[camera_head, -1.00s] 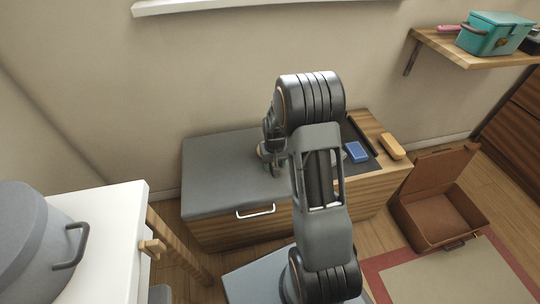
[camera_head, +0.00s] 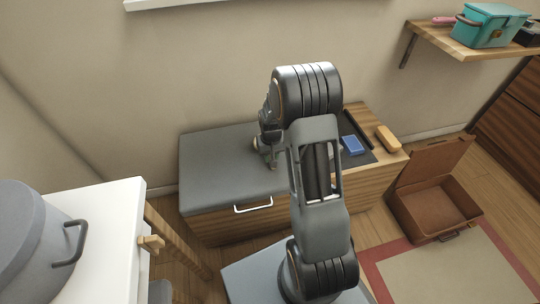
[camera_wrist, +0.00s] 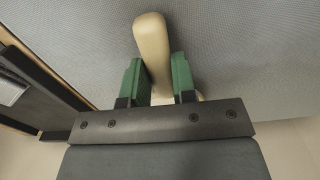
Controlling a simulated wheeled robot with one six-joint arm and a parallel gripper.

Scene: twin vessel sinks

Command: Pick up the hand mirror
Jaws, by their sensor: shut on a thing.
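A cream, rounded handle-like bar (camera_wrist: 152,50), which I take to be the hand mirror, stands out between the fingers of my gripper (camera_wrist: 157,82) in the wrist view. The two green finger pads are closed on its sides. A small pale part shows by the right finger; the rest is hidden behind the gripper. In the head view my gripper (camera_head: 269,153) is over the grey top of the low bench, and only a small pale bit of the held thing (camera_head: 256,143) shows beside it. I cannot tell whether it still touches the top.
The low wooden bench (camera_head: 205,176) has a grey top. A blue box (camera_head: 352,145) and a tan block (camera_head: 388,139) lie on its right part. An open brown case (camera_head: 435,208) stands on the floor at right. A white counter (camera_head: 110,225) with a grey pot (camera_head: 30,240) is at left.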

